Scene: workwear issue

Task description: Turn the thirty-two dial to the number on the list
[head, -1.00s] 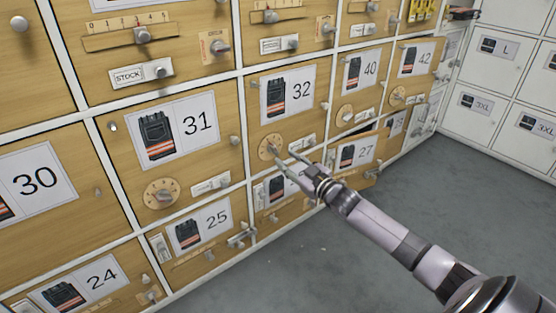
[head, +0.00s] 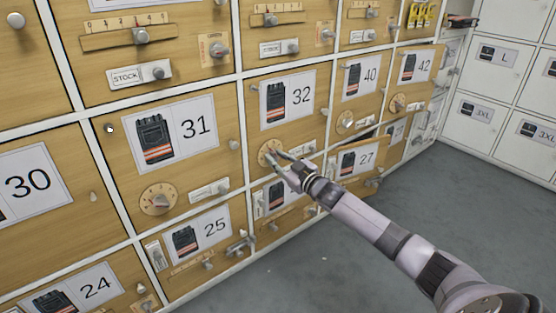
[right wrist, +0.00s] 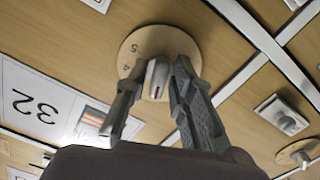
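The thirty-two dial (head: 265,148) is a round wooden disc on the locker door under the 32 sign (head: 288,97). In the right wrist view the dial (right wrist: 130,50) shows the figures 5 and 4 near its edge; the fingers cover other parts. Its pale knob (right wrist: 157,72) has a red mark. My right gripper (head: 277,156) is at the dial. In the right wrist view its two fingers (right wrist: 158,80) stand on either side of the knob, apart, with the knob between them; firm contact does not show. My left gripper is out of view. I see no list.
Similar dials sit on doors 31 (head: 158,199), 40 (head: 344,122) and 42 (head: 397,104). The front numbered 27 (head: 357,160) stands out from the cabinet, with a dark gap above it. White lockers (head: 490,95) stand at the right. The grey floor (head: 330,265) is clear.

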